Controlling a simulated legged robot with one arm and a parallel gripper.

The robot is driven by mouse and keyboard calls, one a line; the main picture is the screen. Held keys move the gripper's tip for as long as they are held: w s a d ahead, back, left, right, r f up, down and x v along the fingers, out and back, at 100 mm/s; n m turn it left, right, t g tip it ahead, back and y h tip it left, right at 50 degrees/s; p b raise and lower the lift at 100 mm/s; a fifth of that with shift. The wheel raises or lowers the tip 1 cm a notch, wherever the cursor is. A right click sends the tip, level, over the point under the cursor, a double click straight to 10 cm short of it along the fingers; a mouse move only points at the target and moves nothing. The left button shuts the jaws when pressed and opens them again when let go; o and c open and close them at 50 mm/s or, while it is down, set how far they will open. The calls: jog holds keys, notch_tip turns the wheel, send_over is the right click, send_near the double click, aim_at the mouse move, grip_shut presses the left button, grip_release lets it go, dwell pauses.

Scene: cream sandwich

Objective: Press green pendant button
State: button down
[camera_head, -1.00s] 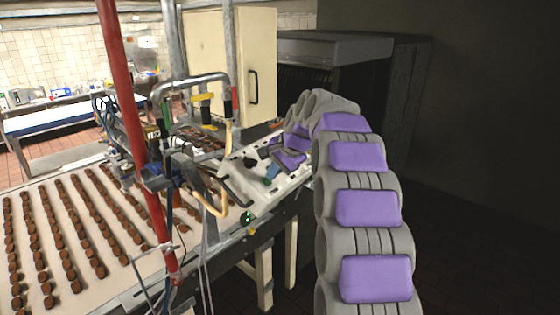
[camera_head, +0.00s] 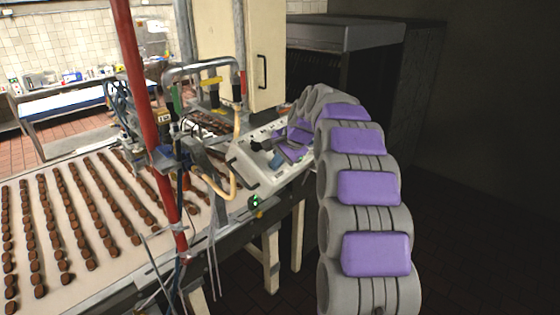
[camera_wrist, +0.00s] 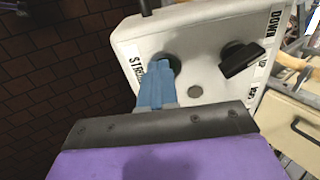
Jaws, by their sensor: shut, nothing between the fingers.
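A small lit green button (camera_head: 254,202) shows in the head view, low on the side of the conveyor, with a small yellow part under it. It is below the pale control panel (camera_head: 248,172). My gripper (camera_head: 277,160) is a small blue shape over that panel, above and right of the green light. In the wrist view my blue fingers (camera_wrist: 158,72) are shut and empty, in front of a round dark knob (camera_wrist: 174,62) on the panel. I cannot tell whether they touch it. No green button shows in the wrist view.
The panel has a black lever knob (camera_wrist: 242,60) beside a DOWN label. A red pole (camera_head: 146,110) and hanging cables stand left of the panel. The conveyor (camera_head: 105,275) carries rows of brown pieces. Dark floor (camera_head: 470,250) lies open at the right.

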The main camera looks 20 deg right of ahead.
jog(key=shift+a+f, duration=0.15)
jog(key=shift+f, duration=0.25)
jog(key=shift+r, duration=0.35)
jog(key=v, duration=1.4)
jog(key=shift+w, duration=0.15)
dwell(1.0)
